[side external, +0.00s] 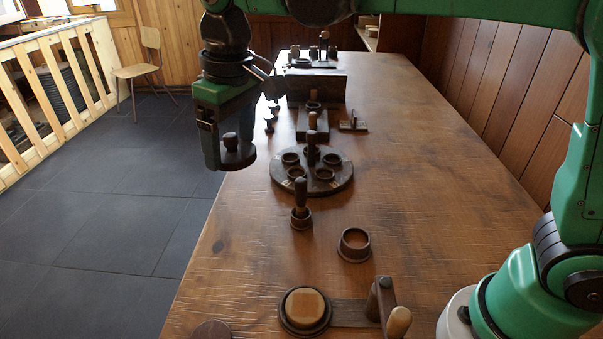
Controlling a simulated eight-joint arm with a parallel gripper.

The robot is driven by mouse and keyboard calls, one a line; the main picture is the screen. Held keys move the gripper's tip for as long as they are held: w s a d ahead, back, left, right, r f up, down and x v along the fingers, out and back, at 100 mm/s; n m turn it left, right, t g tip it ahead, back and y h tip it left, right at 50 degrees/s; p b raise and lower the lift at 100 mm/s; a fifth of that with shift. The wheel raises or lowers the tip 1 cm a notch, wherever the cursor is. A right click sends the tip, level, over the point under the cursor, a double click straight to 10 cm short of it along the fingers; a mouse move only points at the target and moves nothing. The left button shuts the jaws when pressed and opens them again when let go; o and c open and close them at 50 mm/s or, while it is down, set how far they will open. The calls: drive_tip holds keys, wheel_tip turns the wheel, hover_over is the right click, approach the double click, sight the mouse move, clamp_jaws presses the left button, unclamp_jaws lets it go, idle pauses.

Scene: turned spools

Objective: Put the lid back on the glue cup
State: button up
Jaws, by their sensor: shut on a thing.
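My gripper (230,146) is at the left of the side external view, beside or above the table's left edge. Its fingers point down and are shut on a dark round lid (236,159) by its knob. The lid hangs about level, clear of the table. An open dark cup with a tan inside (354,246), which looks like the glue cup, stands upright on the table, to the right of my gripper and nearer the camera. Whether the tan is glue or the cup's floor, I cannot tell.
A small cup with an upright wooden-handled tool (301,210) stands left of the open cup. Behind it is a round tray (340,182) with several small cups and a post. A crank device (350,313) is in front. The table's right side (440,170) is bare.

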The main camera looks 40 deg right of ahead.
drive_tip(key=s+d+f, duration=0.4)
drive_tip(key=s+d, duration=0.1)
drive_tip(key=d, duration=0.3)
hover_over(354, 240)
wheel_tip(354, 240, down, 5)
drive_tip(key=shift+s+f, duration=0.2)
drive_tip(key=shift+f, duration=2.95)
drive_tip(key=shift+f, duration=0.8)
drive_tip(key=o, duration=1.1)
drive_tip(key=shift+c, duration=0.2)
drive_tip(key=shift+r, duration=0.1)
wheel_tip(354, 240, up, 8)
drive_tip(key=shift+r, duration=0.15)
